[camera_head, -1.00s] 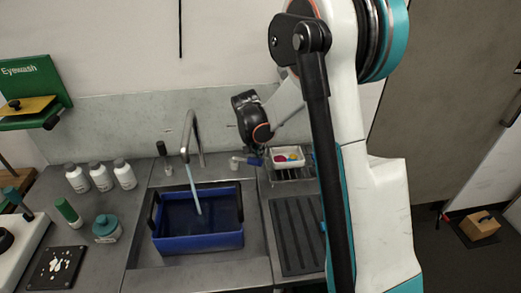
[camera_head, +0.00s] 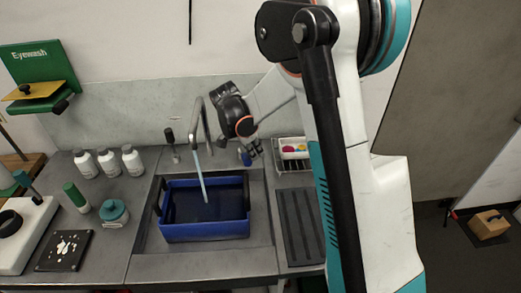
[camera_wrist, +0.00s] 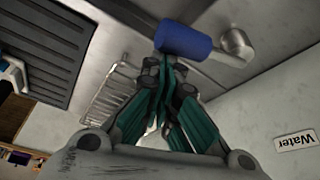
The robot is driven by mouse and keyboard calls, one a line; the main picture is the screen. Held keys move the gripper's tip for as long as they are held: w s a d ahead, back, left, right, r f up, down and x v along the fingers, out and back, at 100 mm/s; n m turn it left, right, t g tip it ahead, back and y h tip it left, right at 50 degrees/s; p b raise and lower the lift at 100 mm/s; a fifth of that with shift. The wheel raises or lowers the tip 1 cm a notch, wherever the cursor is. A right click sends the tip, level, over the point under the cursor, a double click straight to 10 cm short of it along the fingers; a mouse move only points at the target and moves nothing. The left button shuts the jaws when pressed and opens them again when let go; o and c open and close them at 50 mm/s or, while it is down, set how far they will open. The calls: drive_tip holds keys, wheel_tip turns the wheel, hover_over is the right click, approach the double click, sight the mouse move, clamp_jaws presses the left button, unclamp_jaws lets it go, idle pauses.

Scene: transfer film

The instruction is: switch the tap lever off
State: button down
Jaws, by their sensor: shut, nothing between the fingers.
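The tap lever is a blue cylinder (camera_wrist: 183,40) on a rounded metal body (camera_wrist: 235,46) in the wrist view. In the head view, the blue lever (camera_head: 245,157) shows just left of my fingertips, right of the tap spout (camera_head: 196,118). A stream of water (camera_head: 201,180) runs from the spout into a blue tub (camera_head: 205,231) in the sink. My gripper (camera_wrist: 166,62) is shut and empty. Its fingertips are right at the lever's near end, and I cannot tell whether they touch it. It also shows in the head view (camera_head: 256,150); the metal body is hidden there.
A wire rack with a white tray (camera_head: 293,148) of coloured items stands right of my gripper. A dark drain mat (camera_head: 300,225) lies right of the sink. White bottles (camera_head: 109,163) and a teal-lidded jar (camera_head: 115,213) stand at left. A wall sign reads Water (camera_wrist: 296,141).

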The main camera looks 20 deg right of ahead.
drive_tip(key=shift+a, duration=0.9)
drive_tip(key=s+d, duration=0.1)
drive_tip(key=d, duration=0.3)
drive_tip(key=p+v, duration=0.2)
drive_tip(key=v, duration=0.8)
drive_tip(key=shift+w+r, duration=0.35)
drive_tip(key=shift+w, duration=0.15)
